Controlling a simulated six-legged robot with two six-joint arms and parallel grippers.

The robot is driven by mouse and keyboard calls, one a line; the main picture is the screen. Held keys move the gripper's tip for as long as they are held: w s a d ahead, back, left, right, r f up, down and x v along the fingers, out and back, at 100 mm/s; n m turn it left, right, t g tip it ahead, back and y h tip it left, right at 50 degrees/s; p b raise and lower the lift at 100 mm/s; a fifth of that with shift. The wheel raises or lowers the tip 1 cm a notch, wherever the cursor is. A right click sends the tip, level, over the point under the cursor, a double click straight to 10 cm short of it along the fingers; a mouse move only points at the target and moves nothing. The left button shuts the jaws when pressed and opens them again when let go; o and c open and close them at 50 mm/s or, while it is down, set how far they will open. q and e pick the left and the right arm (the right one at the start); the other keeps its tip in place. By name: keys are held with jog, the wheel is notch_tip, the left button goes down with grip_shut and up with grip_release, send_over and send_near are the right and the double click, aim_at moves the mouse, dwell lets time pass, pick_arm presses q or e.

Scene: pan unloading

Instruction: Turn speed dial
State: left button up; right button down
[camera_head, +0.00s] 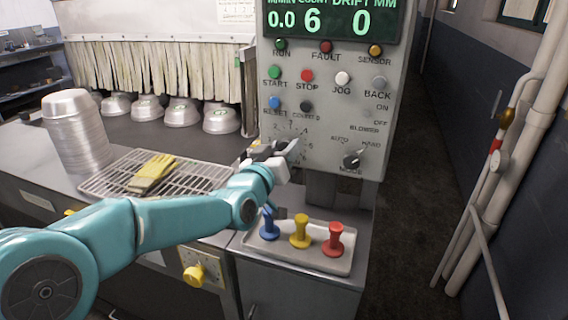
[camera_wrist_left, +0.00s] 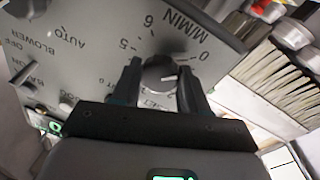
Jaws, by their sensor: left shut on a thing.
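The speed dial (camera_wrist_left: 160,76) is a round grey knob with a pale pointer line, ringed by numbers and the marking M/MIN on the grey control panel (camera_head: 340,120). My left gripper (camera_head: 287,150) reaches the panel's lower left in the head view and covers the dial there. In the left wrist view, the fingers of my left gripper (camera_wrist_left: 162,85) stand on either side of the dial and are shut on it. The panel also shows in the left wrist view (camera_wrist_left: 90,40), upside down. My right gripper is not in view.
The mode knob (camera_head: 351,160) sits right of the dial, below several buttons. A tray (camera_head: 290,262) with blue, yellow and red stamps stands below the panel.

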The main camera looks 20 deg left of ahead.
pick_arm(q)
jog(key=o, duration=1.1)
jog(key=shift+c, duration=0.2)
jog(key=s+a+b, duration=0.2)
jog(key=s+b, duration=0.1)
jog(key=s, duration=1.3)
jog(key=shift+f, duration=0.35)
jog(key=shift+s, duration=0.15)
